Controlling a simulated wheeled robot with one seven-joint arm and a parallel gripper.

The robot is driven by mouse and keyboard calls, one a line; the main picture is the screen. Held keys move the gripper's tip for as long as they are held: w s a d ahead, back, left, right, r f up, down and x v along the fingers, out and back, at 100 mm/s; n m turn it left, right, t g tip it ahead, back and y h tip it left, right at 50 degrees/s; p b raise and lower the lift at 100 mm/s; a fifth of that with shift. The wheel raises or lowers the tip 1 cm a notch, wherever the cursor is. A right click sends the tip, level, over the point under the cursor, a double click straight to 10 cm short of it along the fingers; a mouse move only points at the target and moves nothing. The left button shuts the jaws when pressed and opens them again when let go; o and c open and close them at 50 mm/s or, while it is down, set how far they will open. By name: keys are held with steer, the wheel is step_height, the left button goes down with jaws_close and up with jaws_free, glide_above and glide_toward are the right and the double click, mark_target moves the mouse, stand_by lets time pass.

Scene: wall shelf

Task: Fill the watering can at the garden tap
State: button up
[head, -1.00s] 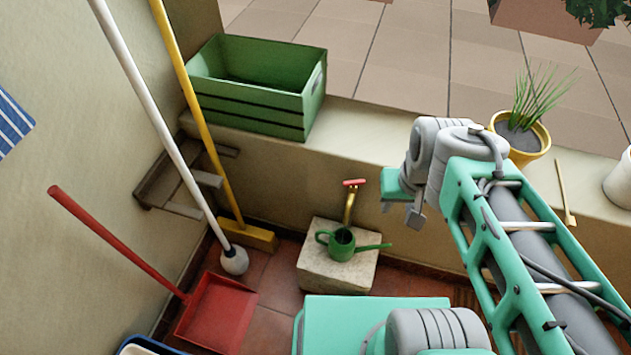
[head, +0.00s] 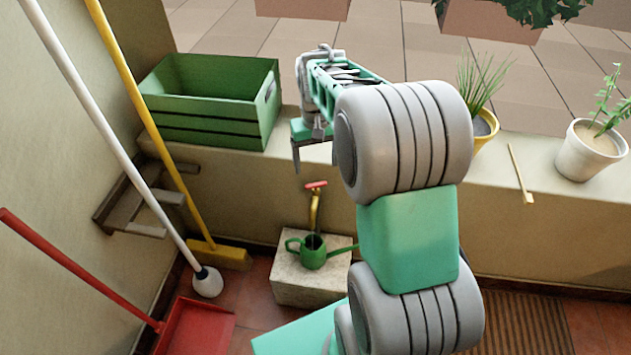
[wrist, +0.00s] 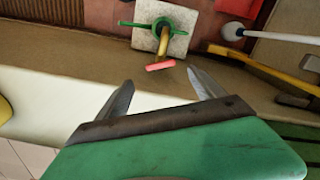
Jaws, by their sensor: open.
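The green watering can (head: 313,253) stands upright on a pale stone block (head: 305,285), its spout pointing right. It also shows in the wrist view (wrist: 143,27), partly covered by the tap. The brass garden tap (head: 315,207) with a red handle (head: 316,185) comes out of the low wall above the can. In the wrist view the red handle (wrist: 160,66) lies beyond my fingertips. My gripper (head: 310,168) is open and empty, above and slightly left of the tap handle and apart from it. Its two fingers (wrist: 160,92) are spread in the wrist view. No water shows.
A green crate (head: 210,105) sits on the ledge at left. A white-handled mop (head: 110,140), yellow broom (head: 160,130) and red dustpan (head: 195,328) stand left of the block. Potted plants (head: 590,150) and a small wooden stick (head: 521,175) are on the ledge at right.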

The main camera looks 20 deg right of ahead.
mark_target(316, 184)
step_height(316, 184, down, 7)
steer(key=shift+f+b, duration=0.1)
steer(key=shift+b, duration=0.85)
steer(key=shift+c, duration=0.5)
steer(key=c, duration=1.3)
steer(key=shift+o, duration=0.2)
steer(key=shift+r+m+p, duration=0.35)
steer(key=shift+m+p, duration=0.15)
steer(key=shift+p, duration=0.4)
steer(key=shift+r+m+p, duration=0.1)
steer(key=shift+m+p, duration=0.6)
steer(key=shift+f+m+p, duration=0.2)
steer(key=shift+m+p, duration=0.5)
steer(key=shift+m, duration=0.4)
steer(key=shift+f+m, duration=0.2)
steer(key=shift+m, duration=0.1)
